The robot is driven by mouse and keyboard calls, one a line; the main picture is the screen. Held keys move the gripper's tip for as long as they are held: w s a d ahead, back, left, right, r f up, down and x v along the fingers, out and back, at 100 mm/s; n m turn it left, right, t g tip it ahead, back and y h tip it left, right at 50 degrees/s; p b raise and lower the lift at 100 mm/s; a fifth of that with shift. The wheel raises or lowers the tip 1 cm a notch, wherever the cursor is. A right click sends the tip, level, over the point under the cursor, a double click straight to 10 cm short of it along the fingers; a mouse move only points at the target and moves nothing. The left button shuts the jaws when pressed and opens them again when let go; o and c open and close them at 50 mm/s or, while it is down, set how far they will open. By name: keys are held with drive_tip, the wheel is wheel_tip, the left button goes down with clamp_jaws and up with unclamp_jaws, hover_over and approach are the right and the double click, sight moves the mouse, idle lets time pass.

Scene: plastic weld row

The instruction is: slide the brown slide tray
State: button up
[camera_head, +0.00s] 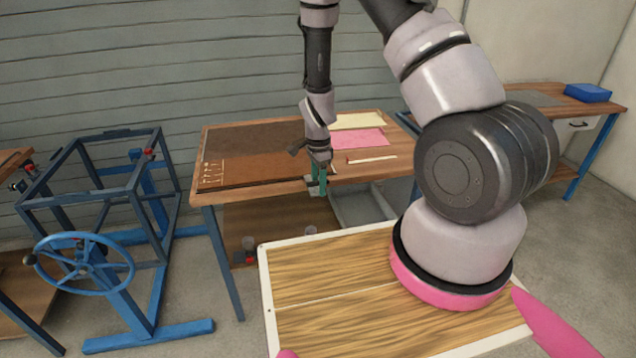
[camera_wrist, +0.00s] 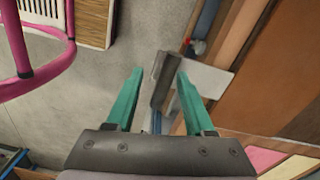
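The brown slide tray (camera_head: 262,168) appears to be the flat brown panel on the left of the middle workbench, its front edge along the bench front. My gripper (camera_head: 317,183) hangs at the bench's front edge, by the tray's right front corner, with green fingers pointing down. In the wrist view my gripper (camera_wrist: 160,88) is open. A dark grey bar (camera_wrist: 168,80) with a pale grey plate (camera_wrist: 206,78) behind it shows between and beyond the fingertips. I cannot tell whether the fingers touch the bar. A brown surface (camera_wrist: 275,80) lies to the right.
A pink sheet (camera_head: 358,139) and a cream sheet (camera_head: 358,121) lie on the bench's right part. A blue frame with a handwheel (camera_head: 84,264) stands at left. A bench with a blue box (camera_head: 587,92) is at right. Bare floor lies between my base and the bench.

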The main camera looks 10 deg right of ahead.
drive_tip(key=shift+w+r, duration=0.15)
drive_tip(key=shift+r, duration=0.4)
wheel_tip(320, 180, up, 10)
drive_tip(key=shift+f, duration=0.1)
drive_tip(key=s+d+r+n+t+y, duration=0.1)
drive_tip(key=s+r+n+t, duration=0.15)
drive_tip(key=r, duration=0.85)
drive_tip(key=s+d+r+n+t+y, duration=0.1)
drive_tip(key=s+r+n, duration=0.15)
drive_tip(key=r, duration=0.85)
drive_tip(key=s+d+r+n+t, duration=0.2)
drive_tip(key=s+r+n, duration=0.1)
drive_tip(key=s+r, duration=0.4)
drive_tip(key=s+d+r+n+t, duration=0.1)
drive_tip(key=s+r+n, duration=0.2)
drive_tip(key=s+r, duration=0.4)
drive_tip(key=shift+s+d+r+n+t, duration=0.3)
drive_tip(key=shift+s+d+n+t, duration=0.1)
drive_tip(key=shift+s, duration=0.3)
